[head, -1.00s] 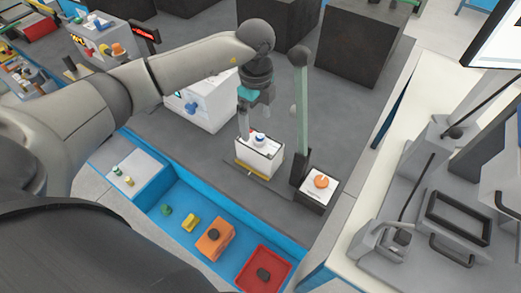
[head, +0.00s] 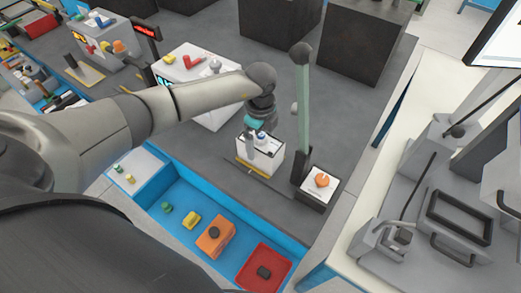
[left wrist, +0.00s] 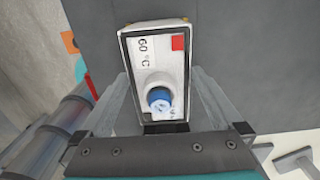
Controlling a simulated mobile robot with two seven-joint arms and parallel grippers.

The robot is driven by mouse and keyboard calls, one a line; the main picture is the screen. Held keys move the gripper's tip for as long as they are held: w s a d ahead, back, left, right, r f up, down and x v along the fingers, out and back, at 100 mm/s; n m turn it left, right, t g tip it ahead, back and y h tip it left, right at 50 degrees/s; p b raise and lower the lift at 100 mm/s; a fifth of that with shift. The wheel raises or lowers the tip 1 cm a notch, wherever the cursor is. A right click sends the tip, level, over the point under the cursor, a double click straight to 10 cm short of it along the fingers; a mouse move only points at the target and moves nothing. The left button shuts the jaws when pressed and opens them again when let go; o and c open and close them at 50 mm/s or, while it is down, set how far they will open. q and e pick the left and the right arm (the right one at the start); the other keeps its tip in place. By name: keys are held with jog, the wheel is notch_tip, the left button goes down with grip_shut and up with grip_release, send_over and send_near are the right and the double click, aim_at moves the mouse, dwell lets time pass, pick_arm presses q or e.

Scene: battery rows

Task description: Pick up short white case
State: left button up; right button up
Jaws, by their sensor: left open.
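The short white case (head: 268,157) stands on the grey bench in the head view, with a blue-capped knob on top. In the left wrist view the case (left wrist: 155,48) shows a "60 °C" label, a red square and the blue cap (left wrist: 160,99). My left gripper (head: 257,146) is down at the case, pointing downward. In the left wrist view its open fingers (left wrist: 160,85) are on either side of the case; whether they touch it cannot be told. My right gripper is not in view.
A green post (head: 303,115) and a white box with an orange knob (head: 322,181) stand close right of the case. A blue trough (head: 183,199) holding an orange block (head: 215,238) and red tray (head: 247,276) lies in front. A larger white box (head: 215,112) stands behind.

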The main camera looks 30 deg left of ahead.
pick_arm(q)
jog(key=c, duration=1.4)
jog(key=shift+r, duration=0.1)
jog(key=shift+c, duration=0.4)
jog(key=shift+r, duration=0.1)
